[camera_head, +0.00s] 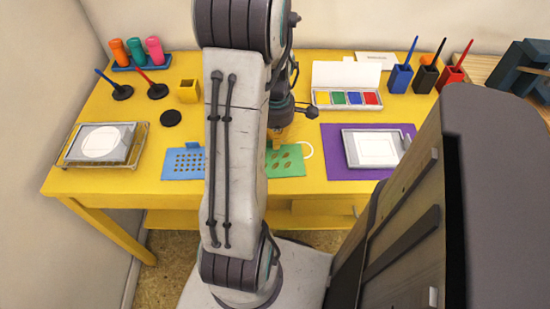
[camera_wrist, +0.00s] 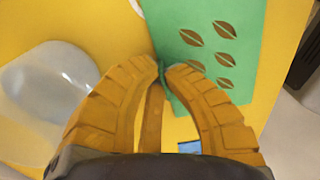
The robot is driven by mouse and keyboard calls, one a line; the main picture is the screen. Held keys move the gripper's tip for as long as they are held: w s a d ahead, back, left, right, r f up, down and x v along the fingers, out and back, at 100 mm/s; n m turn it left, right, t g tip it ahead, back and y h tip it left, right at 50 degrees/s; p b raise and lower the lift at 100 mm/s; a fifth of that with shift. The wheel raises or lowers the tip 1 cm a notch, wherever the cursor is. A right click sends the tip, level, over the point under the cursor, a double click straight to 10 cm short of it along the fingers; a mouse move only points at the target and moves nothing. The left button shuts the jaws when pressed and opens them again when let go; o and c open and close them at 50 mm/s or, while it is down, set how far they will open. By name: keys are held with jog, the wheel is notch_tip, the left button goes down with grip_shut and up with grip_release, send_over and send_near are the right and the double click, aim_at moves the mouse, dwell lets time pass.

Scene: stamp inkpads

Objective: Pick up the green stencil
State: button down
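The green stencil (camera_head: 287,163) with leaf-shaped cut-outs lies at the front middle of the yellow table, partly hidden by my arm in the head view. In the wrist view the green stencil (camera_wrist: 240,50) fills the upper right. My gripper (camera_wrist: 163,76) has orange ribbed fingers, with their tips together at the stencil's edge. A small upright green tab shows between the tips, so the gripper is shut on it. In the head view my gripper (camera_head: 277,138) is mostly behind my arm. I cannot tell whether the stencil is lifted.
A blue stencil (camera_head: 184,163) lies left of the green one. A purple mat (camera_head: 333,145) bearing a grey-framed pad (camera_head: 375,149) lies to the right. A paint box (camera_head: 346,86) stands behind. A clear rounded object (camera_wrist: 45,90) is left of my fingers in the wrist view.

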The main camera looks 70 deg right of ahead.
dwell(0.4)
jog(key=shift+r, duration=0.9)
notch_tip(320, 180, up, 3)
jog(key=shift+f+p, duration=0.2)
jog(key=shift+p, duration=0.35)
jog(key=s+d+r+p, duration=0.6)
jog(key=d+r, duration=0.2)
jog(key=d, duration=0.1)
jog(key=shift+s+d+r, duration=0.2)
jog(key=shift+s+d, duration=0.1)
jog(key=shift+s+p, duration=0.1)
jog(key=shift+p, duration=0.2)
